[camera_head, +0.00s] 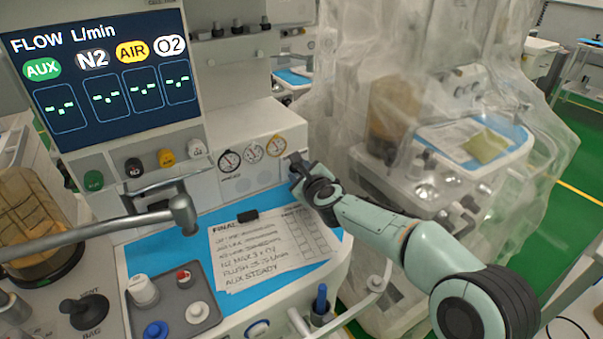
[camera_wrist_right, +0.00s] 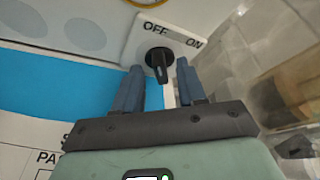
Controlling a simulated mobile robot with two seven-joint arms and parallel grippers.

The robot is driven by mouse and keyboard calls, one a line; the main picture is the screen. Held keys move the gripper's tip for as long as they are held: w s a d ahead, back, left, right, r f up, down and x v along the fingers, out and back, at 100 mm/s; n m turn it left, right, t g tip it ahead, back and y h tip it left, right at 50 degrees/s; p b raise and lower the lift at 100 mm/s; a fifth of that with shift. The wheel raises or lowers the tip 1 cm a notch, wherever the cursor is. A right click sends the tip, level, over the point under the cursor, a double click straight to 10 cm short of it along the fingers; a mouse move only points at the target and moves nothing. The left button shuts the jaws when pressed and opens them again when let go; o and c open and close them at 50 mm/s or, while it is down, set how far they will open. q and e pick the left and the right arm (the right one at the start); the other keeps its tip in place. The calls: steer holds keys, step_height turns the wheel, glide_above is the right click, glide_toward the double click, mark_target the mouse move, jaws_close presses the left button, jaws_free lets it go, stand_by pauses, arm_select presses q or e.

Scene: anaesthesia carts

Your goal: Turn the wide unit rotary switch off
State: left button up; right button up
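The rotary switch (camera_wrist_right: 158,60) is a black knob on a white plate (camera_wrist_right: 136,36) in the right wrist view. The plate reads OFF on the left and ON on the right. The knob's grip hangs toward my gripper; I cannot tell which label it is set to. My right gripper (camera_wrist_right: 159,66) is open, its two blue fingertips on either side of the knob, with gaps showing. In the head view my right gripper (camera_head: 297,166) is at the right end of the wide unit's front panel (camera_head: 262,122) and hides the switch. My left gripper is not in view.
The wide unit has a flow display (camera_head: 110,75), gauges (camera_head: 253,153) and a blue worktop (camera_head: 150,256) with a paper checklist (camera_head: 270,250). A metal arm (camera_head: 100,230) crosses at left. A plastic-draped unit (camera_head: 345,100) stands close on the right.

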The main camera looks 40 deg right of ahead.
steer(key=v, duration=0.6)
steer(key=shift+s+a+r+b, duration=0.1)
steer(key=shift+s+r+b, duration=0.1)
steer(key=shift+b, duration=0.15)
steer(key=v, duration=0.6)
steer(key=shift+p, duration=0.4)
steer(key=shift+s+a, duration=0.15)
steer(key=shift+s, duration=0.3)
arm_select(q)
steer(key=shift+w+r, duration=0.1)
